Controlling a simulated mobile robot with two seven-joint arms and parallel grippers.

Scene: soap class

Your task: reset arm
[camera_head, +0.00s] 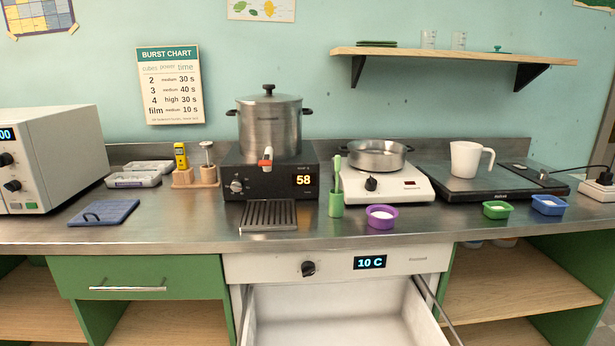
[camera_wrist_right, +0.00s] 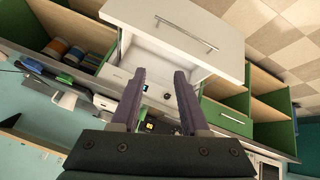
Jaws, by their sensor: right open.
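My right gripper (camera_wrist_right: 158,98) shows in the right wrist view with its two purple-grey fingers apart and nothing between them. Beyond the fingers are the counter front and a pulled-out white drawer (camera_wrist_right: 178,36) with a metal handle. Neither arm shows in the head view, and my left gripper is in no view. In the head view the white drawer (camera_head: 335,312) under the "10 C" panel (camera_head: 340,264) is open, and the part of its inside that shows is empty.
A steel pot (camera_head: 270,125) stands on a black heater reading 58. A shallow pan (camera_head: 378,155) sits on a white hotplate. A white mug (camera_head: 466,159) stands on a black plate. Purple (camera_head: 381,217), green (camera_head: 497,209) and blue (camera_head: 549,204) bowls line the front. The open drawer juts out below.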

